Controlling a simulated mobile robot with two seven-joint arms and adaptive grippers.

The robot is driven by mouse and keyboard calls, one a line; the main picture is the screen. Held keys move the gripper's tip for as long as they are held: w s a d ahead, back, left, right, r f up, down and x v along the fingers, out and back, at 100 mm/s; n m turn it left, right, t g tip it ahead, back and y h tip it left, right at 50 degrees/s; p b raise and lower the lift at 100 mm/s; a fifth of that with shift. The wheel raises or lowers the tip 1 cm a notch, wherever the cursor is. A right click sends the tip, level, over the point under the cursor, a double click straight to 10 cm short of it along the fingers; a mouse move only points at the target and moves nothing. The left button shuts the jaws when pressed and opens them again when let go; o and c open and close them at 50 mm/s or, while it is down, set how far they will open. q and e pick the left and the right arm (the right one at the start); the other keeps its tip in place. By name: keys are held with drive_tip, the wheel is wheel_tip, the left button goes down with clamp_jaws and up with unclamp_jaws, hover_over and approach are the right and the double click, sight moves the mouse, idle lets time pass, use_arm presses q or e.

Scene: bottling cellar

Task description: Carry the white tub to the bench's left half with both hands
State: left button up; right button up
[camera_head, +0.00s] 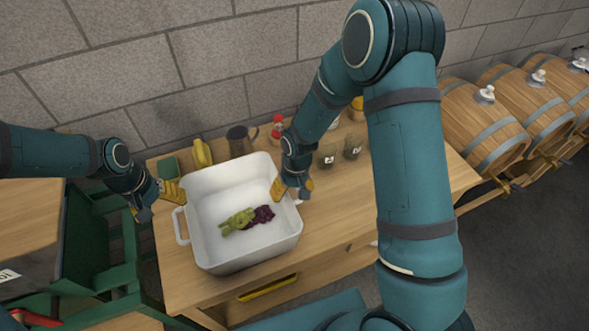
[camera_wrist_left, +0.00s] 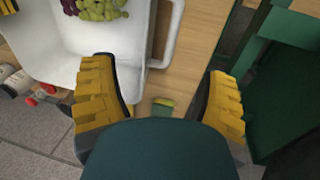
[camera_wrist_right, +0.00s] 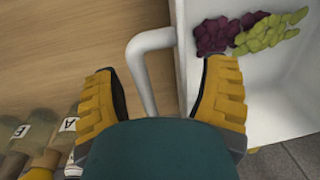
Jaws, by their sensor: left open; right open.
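The white tub (camera_head: 248,258) stands upright on the wooden bench (camera_head: 345,225), with green grapes (camera_head: 237,222) and dark purple grapes (camera_head: 263,214) inside. Its left handle (camera_head: 179,227) also shows in the left wrist view (camera_wrist_left: 171,40). My left gripper (camera_head: 157,202) is open at the tub's left side, one finger over the tub and one outside the handle. My right gripper (camera_head: 292,190) is open at the right side. In the right wrist view, the right handle (camera_wrist_right: 143,75) lies between its fingers, one finger over the tub's inside. Contact cannot be told.
Behind the tub are a green block (camera_head: 168,166), a yellow item (camera_head: 202,153), a dark mug (camera_head: 240,140) and a red-topped bottle (camera_head: 278,127). Labelled jars (camera_head: 327,157) stand right of my right gripper. A green frame (camera_head: 88,245) is left of the bench; barrels (camera_head: 485,125) are right.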

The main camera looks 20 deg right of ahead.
use_arm(q)
drive_tip(key=shift+a+r, duration=0.25)
drive_tip(key=shift+r, duration=1)
use_arm(e)
wheel_tip(320, 180, up, 12)
drive_tip(key=d, duration=0.1)
drive_tip(key=shift+d, duration=0.1)
use_arm(q)
drive_tip(key=shift+s, duration=0.1)
use_arm(e)
drive_tip(key=shift+f, duration=0.1)
